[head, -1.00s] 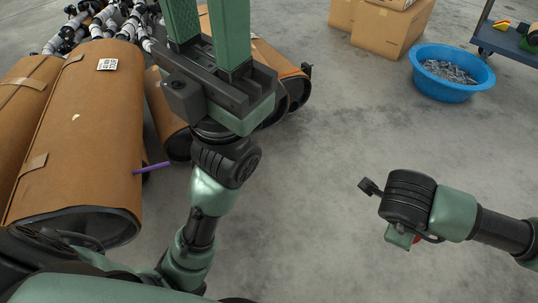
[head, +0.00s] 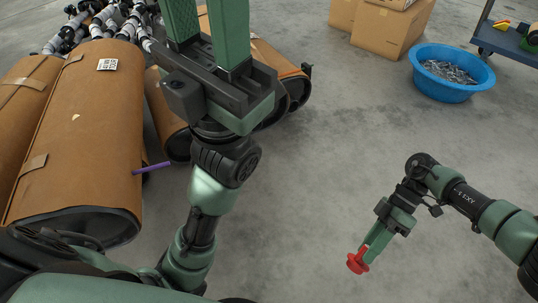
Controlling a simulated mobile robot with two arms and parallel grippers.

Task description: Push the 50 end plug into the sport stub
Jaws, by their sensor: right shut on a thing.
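My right gripper (head: 366,250) is at the lower right, pointing down and to the left. It is shut on a red flanged plug (head: 357,262), which looks to be the end plug, held out over the bare floor. My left gripper (head: 205,35) is large at the top centre, its two green fingers pointing up. A narrow gap shows between them, but the fingertips are cut off by the frame. I cannot pick out the sport stub. A thin purple rod (head: 152,168) sticks out beside a large brown-wrapped muffler (head: 85,130).
More brown-wrapped mufflers (head: 285,65) lie behind my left arm. Several black and white parts (head: 100,20) are heaped at the back left. A blue tub (head: 450,88) of small metal pieces, cardboard boxes (head: 385,32) and a blue cart (head: 505,45) stand at the back right. The middle floor is clear.

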